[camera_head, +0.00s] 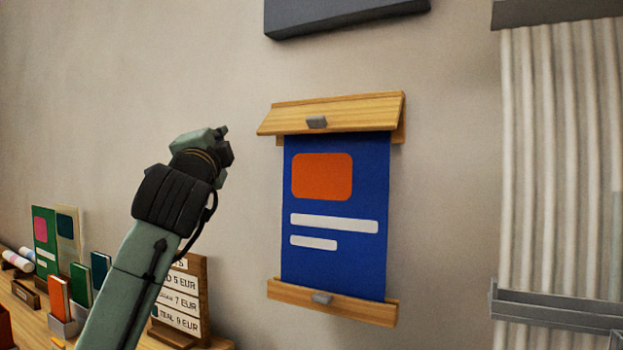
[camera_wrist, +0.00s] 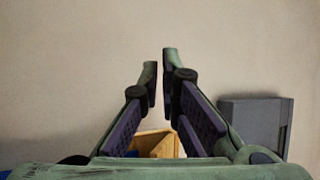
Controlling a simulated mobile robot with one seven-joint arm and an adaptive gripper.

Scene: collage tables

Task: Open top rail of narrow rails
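The wooden bottom rail (camera_head: 365,309) has a grey tab too. My gripper (camera_head: 229,140) is left of the top rail, apart from it. In the wrist view, my fingers (camera_wrist: 159,62) have a narrow empty gap between their tips. A wooden piece, likely the top rail (camera_wrist: 157,143), shows partly behind them.
A dark grey box-like fixture (camera_head: 345,17) is on the wall above; a grey one also shows in the wrist view (camera_wrist: 255,125). A grey rail (camera_head: 555,308) and pale ribbed panel (camera_head: 560,170) are at right. Cards and a price board (camera_head: 180,303) stand lower left.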

